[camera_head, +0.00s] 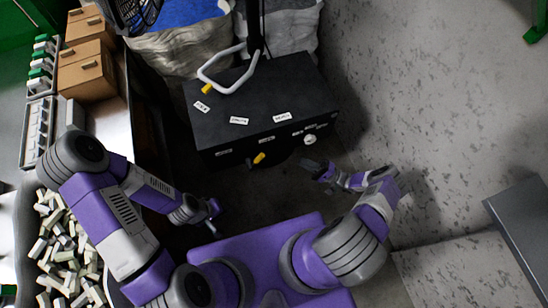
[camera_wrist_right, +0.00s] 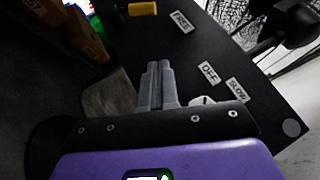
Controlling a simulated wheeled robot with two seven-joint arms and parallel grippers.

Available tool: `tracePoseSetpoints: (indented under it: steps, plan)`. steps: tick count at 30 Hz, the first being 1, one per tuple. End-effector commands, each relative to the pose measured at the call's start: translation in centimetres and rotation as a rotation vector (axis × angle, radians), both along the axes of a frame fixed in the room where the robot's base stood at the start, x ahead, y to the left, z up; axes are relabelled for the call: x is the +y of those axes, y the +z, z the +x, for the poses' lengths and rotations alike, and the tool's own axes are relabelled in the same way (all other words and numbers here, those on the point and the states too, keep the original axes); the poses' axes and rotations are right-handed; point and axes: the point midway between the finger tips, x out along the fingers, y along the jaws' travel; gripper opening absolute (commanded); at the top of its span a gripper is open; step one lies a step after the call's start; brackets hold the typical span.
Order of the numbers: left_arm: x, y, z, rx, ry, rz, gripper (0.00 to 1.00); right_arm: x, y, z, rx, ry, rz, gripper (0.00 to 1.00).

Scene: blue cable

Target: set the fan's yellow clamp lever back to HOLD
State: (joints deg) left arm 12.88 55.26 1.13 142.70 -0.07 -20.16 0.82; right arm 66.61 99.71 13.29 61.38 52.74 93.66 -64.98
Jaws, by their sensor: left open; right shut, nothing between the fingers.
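The black fan base (camera_head: 270,95) stands ahead of me. A short yellow lever (camera_head: 259,158) sticks out from its front face. In the right wrist view the yellow lever (camera_wrist_right: 143,8) is at the top edge, partly cut off, beside a label reading FREE (camera_wrist_right: 181,22). No HOLD label is readable. My right gripper (camera_head: 318,168) is in front of the base's right part; its fingers (camera_wrist_right: 158,80) are shut and empty, apart from the lever. My left gripper (camera_head: 213,216) is open and empty, low and left of the base.
A white knob (camera_head: 309,139) sits on the front face, with OFF (camera_wrist_right: 208,72) and SLOW (camera_wrist_right: 237,90) labels nearby. A white bent handle (camera_head: 228,72) with a yellow tip is above the base. Cardboard boxes (camera_head: 87,70) stand at left.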

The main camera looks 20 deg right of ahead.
Motion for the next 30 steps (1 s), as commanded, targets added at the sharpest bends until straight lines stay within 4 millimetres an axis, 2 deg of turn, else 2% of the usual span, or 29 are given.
tracePoseSetpoints:
  steps: [7, 11, 25, 30]
  plan:
    - [0.0, 0.1, 0.0, 0.000, 0.000, 0.000, 0.42, 0.2, 0.1, 0.1, 0.002, 0.004, 0.000, 0.00]
    - [0.0, 0.2, 0.0, 0.000, 0.000, 0.000, 0.42, 0.9, 0.5, 0.5, 0.002, 0.007, 0.002, 0.00]
    - [0.0, 0.4, 0.0, 0.000, 0.000, 0.000, 0.42, 8.2, 3.6, 5.5, 0.002, 0.010, 0.002, 0.00]
    - [0.0, 0.7, 0.0, 0.000, 0.000, 0.000, 0.42, 10.2, 4.6, 4.8, 0.004, 0.009, 0.001, 0.00]
